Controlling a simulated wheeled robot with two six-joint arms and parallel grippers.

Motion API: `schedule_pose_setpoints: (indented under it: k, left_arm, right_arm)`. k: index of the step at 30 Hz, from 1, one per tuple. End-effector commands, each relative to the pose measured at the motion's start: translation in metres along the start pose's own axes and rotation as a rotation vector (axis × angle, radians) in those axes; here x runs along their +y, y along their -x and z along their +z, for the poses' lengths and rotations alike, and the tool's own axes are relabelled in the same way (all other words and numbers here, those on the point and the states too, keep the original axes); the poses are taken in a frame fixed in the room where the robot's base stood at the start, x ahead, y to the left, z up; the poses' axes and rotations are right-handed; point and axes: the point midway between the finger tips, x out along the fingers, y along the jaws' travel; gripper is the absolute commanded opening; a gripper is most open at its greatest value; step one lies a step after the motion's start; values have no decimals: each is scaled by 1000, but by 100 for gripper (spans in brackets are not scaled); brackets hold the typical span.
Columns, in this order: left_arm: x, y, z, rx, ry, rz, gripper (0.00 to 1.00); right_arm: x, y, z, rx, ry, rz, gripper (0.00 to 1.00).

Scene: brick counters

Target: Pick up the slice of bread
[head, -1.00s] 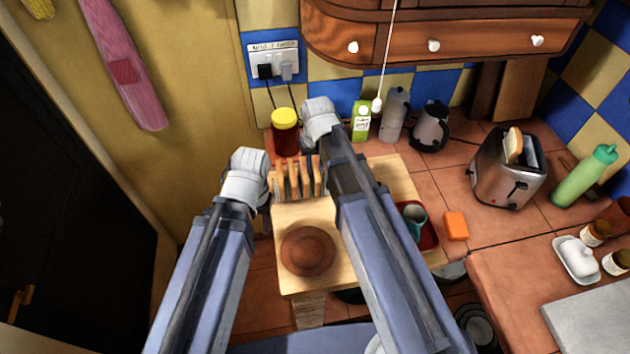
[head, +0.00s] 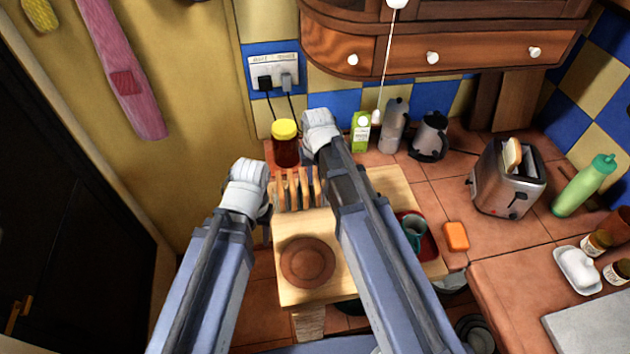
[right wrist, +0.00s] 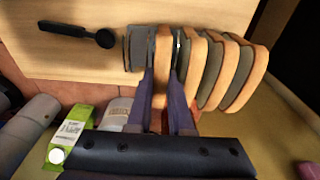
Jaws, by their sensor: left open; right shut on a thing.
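The slice of bread (right wrist: 161,48) stands in a toast rack (right wrist: 133,48) with several other slices (right wrist: 242,75) and dark dividers. In the right wrist view my right gripper (right wrist: 163,74) has its two fingers on either side of this slice and is shut on it. The slice's lower edge is hidden, so I cannot tell whether it has lifted. In the head view the slices (head: 294,190) stand upright on the wooden board, between my arms. My right gripper's wrist (head: 320,127) is behind them. My left gripper (head: 250,172) is left of the rack, fingertips hidden, open.
A brown round plate (head: 307,262) lies on the wooden board (head: 390,183). A jar with a yellow lid (head: 285,143) stands behind the rack. A teal mug (head: 414,232) sits on a red tray at the right. A toaster (head: 508,180) stands further right.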

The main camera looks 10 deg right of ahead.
Motion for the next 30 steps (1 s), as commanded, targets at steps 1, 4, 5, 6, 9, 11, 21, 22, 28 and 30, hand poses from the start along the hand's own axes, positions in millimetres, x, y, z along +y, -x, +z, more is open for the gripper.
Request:
schedule_pose_setpoints:
  k: [1, 4, 5, 6, 9, 11, 21, 22, 28, 30]
  left_arm:
    - [0, 1, 0, 0, 0, 0, 50]
    - [0, 3, 0, 0, 0, 0, 50]
    - [0, 4, 0, 0, 0, 0, 50]
    - [0, 6, 0, 0, 0, 0, 50]
    - [-1, 11, 1, 0, 0, 0, 50]
    - [-1, 15, 1, 0, 0, 0, 50]
    - [-5, 50, 3, 0, -2, 0, 50]
    - [-5, 53, 3, 0, -2, 0, 50]
    - [-8, 82, 5, 0, 0, 0, 50]
    - [-9, 94, 6, 0, 2, 1, 50]
  right_arm:
    - [0, 1, 0, 0, 0, 0, 0]
    - [0, 3, 0, 0, 0, 0, 0]
    - [0, 4, 0, 0, 0, 0, 0]
    - [0, 6, -1, 0, 0, 0, 0]
    - [0, 11, -1, 0, 0, 0, 0]
    - [0, 15, -2, 0, 0, 0, 0]
    - [0, 49, -6, 0, 0, 0, 0]
    - [0, 53, -6, 0, 0, 0, 0]
    - [0, 82, -10, 0, 0, 0, 0]
    - [0, 94, -12, 0, 0, 0, 0]
